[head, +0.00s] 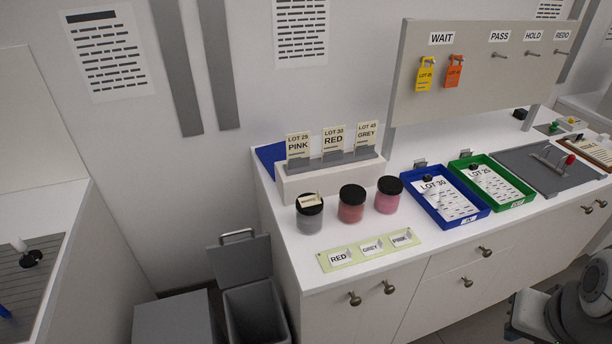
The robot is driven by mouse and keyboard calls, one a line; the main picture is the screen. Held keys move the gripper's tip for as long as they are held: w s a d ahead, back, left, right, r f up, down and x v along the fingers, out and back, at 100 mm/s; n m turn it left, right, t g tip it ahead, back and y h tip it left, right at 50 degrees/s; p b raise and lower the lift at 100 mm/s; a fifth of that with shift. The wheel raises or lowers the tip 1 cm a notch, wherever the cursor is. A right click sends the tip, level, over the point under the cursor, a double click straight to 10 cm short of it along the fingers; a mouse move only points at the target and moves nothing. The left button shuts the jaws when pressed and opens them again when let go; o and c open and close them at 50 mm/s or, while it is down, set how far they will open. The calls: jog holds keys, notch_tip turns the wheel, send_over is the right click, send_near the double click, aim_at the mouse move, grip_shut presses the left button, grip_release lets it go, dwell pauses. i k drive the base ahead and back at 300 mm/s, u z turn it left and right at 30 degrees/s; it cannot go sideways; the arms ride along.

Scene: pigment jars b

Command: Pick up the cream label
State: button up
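A small cream label (311,201) lies on the black lid of the grey jar (310,222), the leftmost of three jars on the white counter. Its print is too small to read. Larger cream cards stand upright in a grey holder behind the jars: LOT 25 PINK (298,146), LOT 30 RED (333,141) and LOT 45 GREY (367,135). Part of my arm shows at the lower right corner, but my gripper's fingers are not visible.
A red jar (351,210) and a pink jar (388,202) stand right of the grey jar. A pale green strip (326,265) with RED, GREY and PINK tags lies in front. Blue (482,212) and green (527,197) trays sit to the right. An open bin (252,312) stands left of the counter.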

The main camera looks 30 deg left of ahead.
aim_at(315, 200)
jog(key=u, duration=0.65)
jog(key=i, duration=0.85)
jog(key=u, duration=0.45)
